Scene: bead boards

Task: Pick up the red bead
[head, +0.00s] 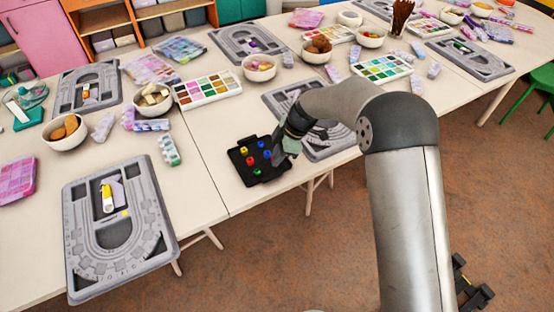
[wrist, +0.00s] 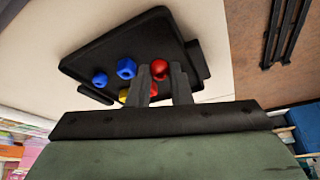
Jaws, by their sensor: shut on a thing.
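A red bead (wrist: 160,68) shows between the tips of my gripper's (wrist: 161,78) two dark fingers in the wrist view. The fingers are closed on it. The tray's raised edge also shows in the wrist view (wrist: 150,22). I cannot tell whether the held bead is clear of the tray.
Blue beads (wrist: 127,68) and a partly hidden yellow bead (wrist: 124,96) are close beside the left finger. A grey bead board (head: 145,235) lies at the front left. Bowls and a paint palette (head: 207,90) stand farther back. The table is bare left of the tray.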

